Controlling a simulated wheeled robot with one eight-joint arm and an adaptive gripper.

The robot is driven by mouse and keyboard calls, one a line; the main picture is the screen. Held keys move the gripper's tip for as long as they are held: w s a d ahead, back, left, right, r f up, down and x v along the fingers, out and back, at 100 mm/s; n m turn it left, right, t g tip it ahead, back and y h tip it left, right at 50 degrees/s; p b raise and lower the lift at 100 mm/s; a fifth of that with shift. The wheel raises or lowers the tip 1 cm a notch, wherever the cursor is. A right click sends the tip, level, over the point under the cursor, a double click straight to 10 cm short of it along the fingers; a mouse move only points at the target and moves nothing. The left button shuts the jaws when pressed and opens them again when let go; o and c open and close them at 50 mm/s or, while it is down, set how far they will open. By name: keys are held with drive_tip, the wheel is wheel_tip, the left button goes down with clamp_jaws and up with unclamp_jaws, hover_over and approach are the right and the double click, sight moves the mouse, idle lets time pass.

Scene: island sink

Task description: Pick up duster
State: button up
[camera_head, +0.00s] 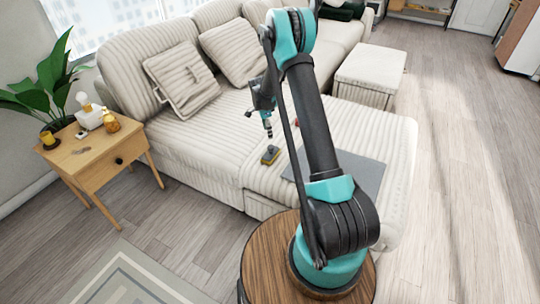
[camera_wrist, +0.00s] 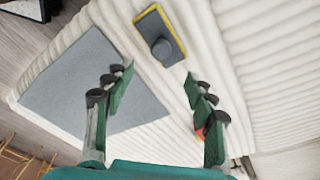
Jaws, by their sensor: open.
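The duster (camera_head: 270,155) is a small dark block with a yellow edge and a knob on top. It lies on the striped cream sofa seat (camera_head: 215,120). In the wrist view the duster (camera_wrist: 152,22) is at the top centre, beyond my fingertips, with its round knob towards me. My gripper (camera_wrist: 158,82) is open and empty, its two green fingers spread wide. In the head view my gripper (camera_head: 267,128) hangs above the duster, pointing down, with a gap between them.
A flat grey item (camera_head: 370,176) lies on the sofa seat beside my arm, also in the wrist view (camera_wrist: 95,85). A small red thing (camera_wrist: 200,132) is partly hidden behind my right finger. Cushions (camera_head: 182,80) lean at the back; a wooden side table (camera_head: 90,150) stands left.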

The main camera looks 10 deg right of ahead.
sight(271, 146)
drive_tip(key=f, duration=0.3)
drive_tip(key=d+f, duration=0.1)
drive_tip(key=f, duration=0.7)
drive_tip(key=shift+w+d+f, duration=0.2)
drive_tip(key=shift+d+f, duration=0.05)
drive_tip(key=shift+d, duration=0.05)
clamp_jaws()
